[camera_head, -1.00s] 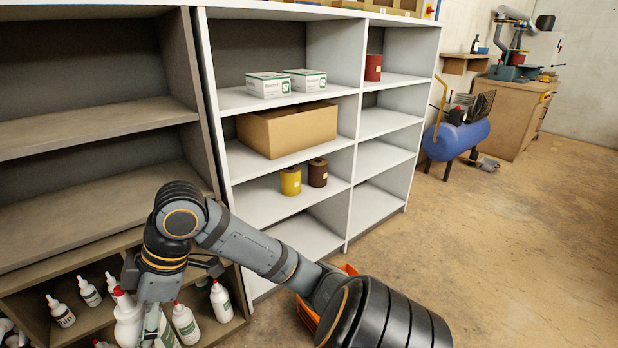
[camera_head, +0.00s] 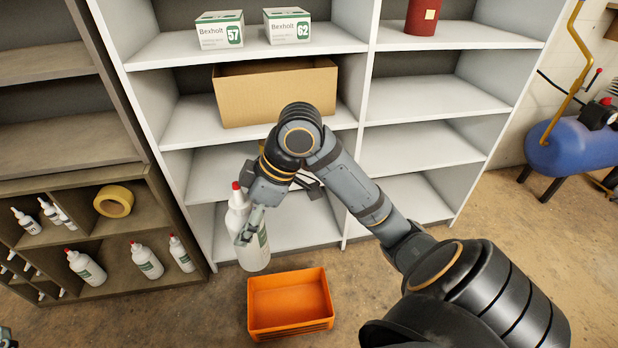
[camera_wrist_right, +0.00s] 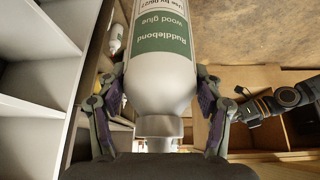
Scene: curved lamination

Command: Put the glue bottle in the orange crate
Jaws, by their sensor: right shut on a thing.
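The white glue bottle (camera_head: 257,252), with a red cap and a green label, hangs almost upright in my right gripper (camera_head: 250,215). In the right wrist view, the fingers (camera_wrist_right: 160,95) press on both sides of the bottle (camera_wrist_right: 162,75), whose label reads "wood glue". The orange crate (camera_head: 291,328) sits on the floor in front of the shelves, and it looks empty. In the head view, the bottle's base is just behind the crate's back left rim. My left gripper (camera_wrist_right: 247,106) shows small at the right of the right wrist view; its jaw state is unclear.
White shelves (camera_head: 430,98) stand behind, holding a cardboard box (camera_head: 275,96) and small cartons. A wooden rack (camera_head: 120,180) at the left holds several other glue bottles (camera_head: 146,260) and yellow tape (camera_head: 114,202). Open floor (camera_head: 190,315) lies around the crate.

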